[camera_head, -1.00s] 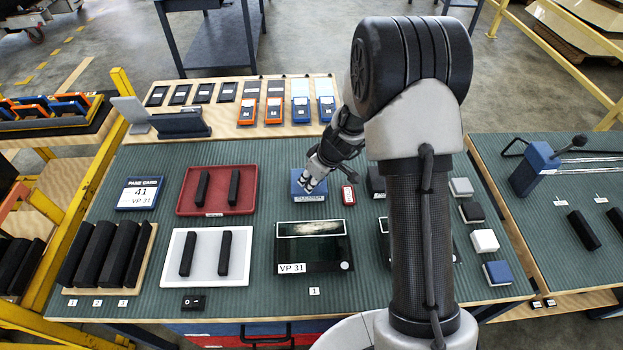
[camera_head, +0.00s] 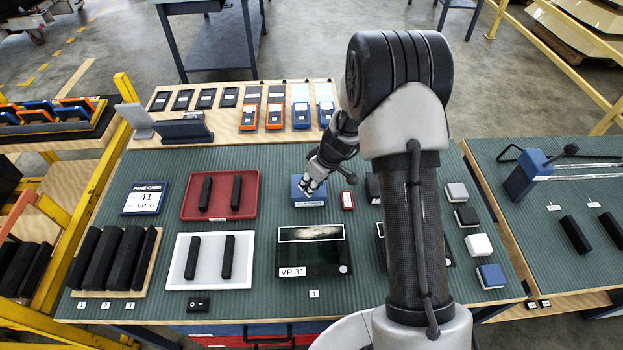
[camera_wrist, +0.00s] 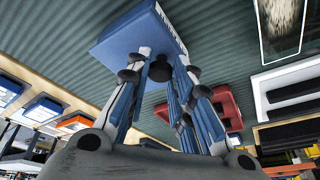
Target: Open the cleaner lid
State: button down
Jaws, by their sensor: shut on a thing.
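The cleaner is a small blue box (camera_head: 309,201) with a white label on its front edge, standing on the green ribbed mat. In the wrist view the blue box (camera_wrist: 118,38) is at the top, with a dark round knob (camera_wrist: 160,69) beside it, between my fingers. My gripper (camera_head: 313,186) is over the top of the box, and in the wrist view my gripper (camera_wrist: 164,62) has its fingertips closed around the knob. Whether the lid is raised from the box cannot be told; my fingers cover part of it.
A dark panel marked VP 31 (camera_head: 300,257) lies in front. A red tray (camera_head: 188,205) with two black bars is to the left. Small blocks, including a white one (camera_head: 479,246), line the right side.

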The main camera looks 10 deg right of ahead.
jog(key=p, duration=0.2)
jog(key=r+g+p, duration=0.1)
jog(key=p, duration=0.1)
jog(key=shift+w+d+r+p, duration=0.1)
jog(key=shift+w+r+p, duration=0.2)
jog(key=shift+w, duration=0.1)
jog(key=shift+w+r+g+p, duration=0.15)
jog(key=shift+w+g+p, duration=0.25)
jog(key=shift+p, duration=0.5)
jog(key=shift+w+d+r+g+y+p, duration=0.15)
jog(key=shift+w+g+y+p, duration=0.15)
jog(key=shift+g, duration=0.3)
jog(key=w+g+b, duration=0.1)
jog(key=g+b, duration=0.1)
jog(key=b, duration=0.1)
jog(key=shift+w+d+r+m, duration=0.15)
jog(key=shift+w+m, duration=0.05)
jog(key=shift+m, duration=0.1)
jog(key=w+g+b, duration=0.1)
jog(key=b, duration=0.2)
jog(key=shift+r+y, duration=0.3)
jog(key=shift+y, duration=0.1)
jog(key=shift+r+g+b, duration=0.15)
jog(key=shift+g+b, duration=0.15)
jog(key=shift+b, duration=0.05)
jog(key=c, duration=1.4)
grip_release()
jog(key=shift+o, duration=0.2)
